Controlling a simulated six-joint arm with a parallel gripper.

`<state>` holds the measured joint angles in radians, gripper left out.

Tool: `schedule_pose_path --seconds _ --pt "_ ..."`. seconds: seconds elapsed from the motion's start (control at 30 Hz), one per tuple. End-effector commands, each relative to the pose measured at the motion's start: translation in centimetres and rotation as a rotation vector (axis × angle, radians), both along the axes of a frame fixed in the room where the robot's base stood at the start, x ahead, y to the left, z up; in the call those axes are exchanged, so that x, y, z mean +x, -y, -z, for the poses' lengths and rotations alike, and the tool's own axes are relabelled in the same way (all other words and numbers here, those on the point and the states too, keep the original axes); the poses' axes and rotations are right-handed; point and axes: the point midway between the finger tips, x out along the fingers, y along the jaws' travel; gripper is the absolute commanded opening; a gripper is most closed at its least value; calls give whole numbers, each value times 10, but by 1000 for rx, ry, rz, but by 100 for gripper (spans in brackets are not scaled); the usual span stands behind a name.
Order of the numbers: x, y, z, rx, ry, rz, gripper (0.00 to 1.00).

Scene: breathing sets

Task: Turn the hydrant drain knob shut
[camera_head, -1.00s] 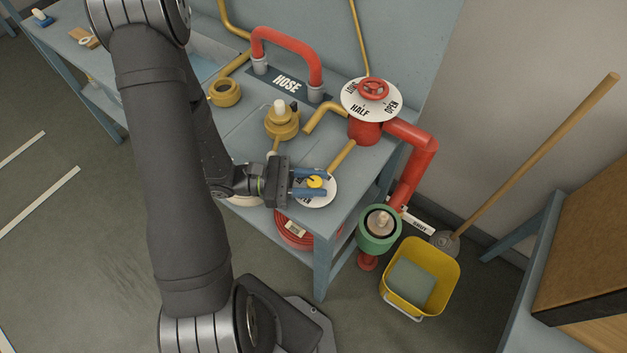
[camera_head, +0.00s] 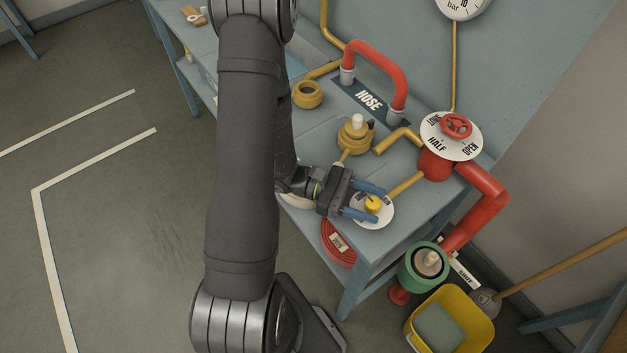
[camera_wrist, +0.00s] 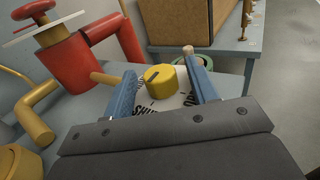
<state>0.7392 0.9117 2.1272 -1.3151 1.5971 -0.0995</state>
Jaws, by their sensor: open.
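The yellow knob (camera_head: 373,204) sits on a round white dial plate (camera_head: 386,216) at the near edge of the blue-grey bench. In the wrist view the knob (camera_wrist: 160,80) shows a dark mark on top. The plate (camera_wrist: 145,107) carries black lettering, with "SHUT" at its lower left and other letters partly hidden by a finger. My gripper (camera_head: 380,206) is open, with its blue fingers on either side of the knob and gaps visible between. I cannot tell exactly where the knob's mark points on the dial.
A red valve with a handwheel (camera_head: 456,126) and red pipe (camera_head: 482,195) stand to the right. A brass fitting (camera_head: 355,136) and red hose arch (camera_head: 378,68) lie behind.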

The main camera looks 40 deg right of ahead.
Motion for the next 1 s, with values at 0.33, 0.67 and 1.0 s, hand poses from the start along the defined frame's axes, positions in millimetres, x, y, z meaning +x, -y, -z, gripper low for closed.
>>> schedule_pose_path --seconds 0.33,0.67,1.0 --pt "45 -28 0 0 1 -4 53" --pt "96 -62 0 -1 2 -4 53" --pt "135 -88 0 -1 1 0 53"
